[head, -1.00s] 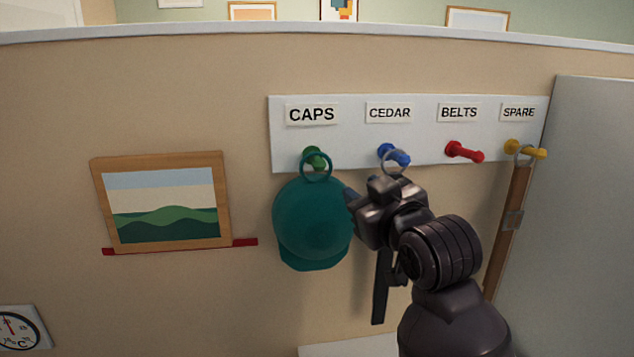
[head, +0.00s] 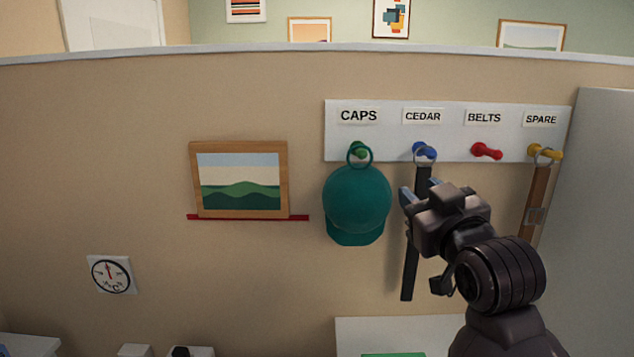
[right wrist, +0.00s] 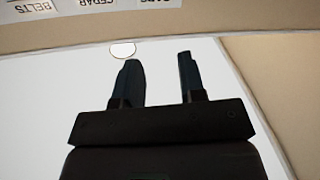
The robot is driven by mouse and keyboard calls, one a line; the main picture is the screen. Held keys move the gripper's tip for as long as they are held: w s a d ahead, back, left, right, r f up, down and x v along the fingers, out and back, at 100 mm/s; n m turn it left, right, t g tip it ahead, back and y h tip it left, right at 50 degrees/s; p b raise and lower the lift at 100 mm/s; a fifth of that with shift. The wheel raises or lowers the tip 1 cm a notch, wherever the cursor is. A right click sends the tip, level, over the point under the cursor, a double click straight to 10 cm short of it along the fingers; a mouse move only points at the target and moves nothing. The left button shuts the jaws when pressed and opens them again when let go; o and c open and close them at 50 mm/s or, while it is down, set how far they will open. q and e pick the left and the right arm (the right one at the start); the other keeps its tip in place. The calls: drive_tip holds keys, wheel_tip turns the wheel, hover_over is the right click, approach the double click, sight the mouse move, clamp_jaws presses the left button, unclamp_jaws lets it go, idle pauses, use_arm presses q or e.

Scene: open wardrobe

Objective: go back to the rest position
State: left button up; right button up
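My right gripper (head: 418,190) is in front of the peg board, beside the black belt and partly covering it. It is open and empty. In the right wrist view its two fingers (right wrist: 160,75) stand apart with nothing between them. The black belt (head: 409,275) hangs by its ring from the blue peg (head: 424,150) under CEDAR. A teal cap (head: 357,200) hangs from the green peg under CAPS. A brown belt (head: 538,195) hangs from the yellow peg under SPARE. The red peg (head: 487,151) under BELTS is bare. My left gripper is not in view.
A framed landscape (head: 239,182) is on the wall above a red ledge, with a round dial (head: 110,275) lower left. A grey panel (head: 605,200) stands at the right. White surfaces are along the bottom. The wall left of the cap has free room.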

drive_tip(key=d+f+m+g+h, duration=0.1)
drive_tip(key=d+f+m, duration=0.15)
drive_tip(key=f, duration=1.15)
drive_tip(key=d+f+m+h, duration=0.1)
drive_tip(key=d+f, duration=0.3)
drive_tip(key=f, duration=1)
use_arm(q)
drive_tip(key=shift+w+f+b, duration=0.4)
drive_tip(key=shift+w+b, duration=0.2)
drive_tip(key=shift+b, duration=0.05)
use_arm(e)
drive_tip(key=s+d+f+g+h, duration=0.1)
drive_tip(key=s+d+f+g, duration=0.1)
drive_tip(key=s+f, duration=0.9)
drive_tip(key=s+d+f+g+h, duration=0.1)
drive_tip(key=s+d+f+g, duration=0.2)
drive_tip(key=s+f, duration=0.8)
drive_tip(key=shift+d+f+m+g, duration=0.35)
drive_tip(key=shift+f+g, duration=0.35)
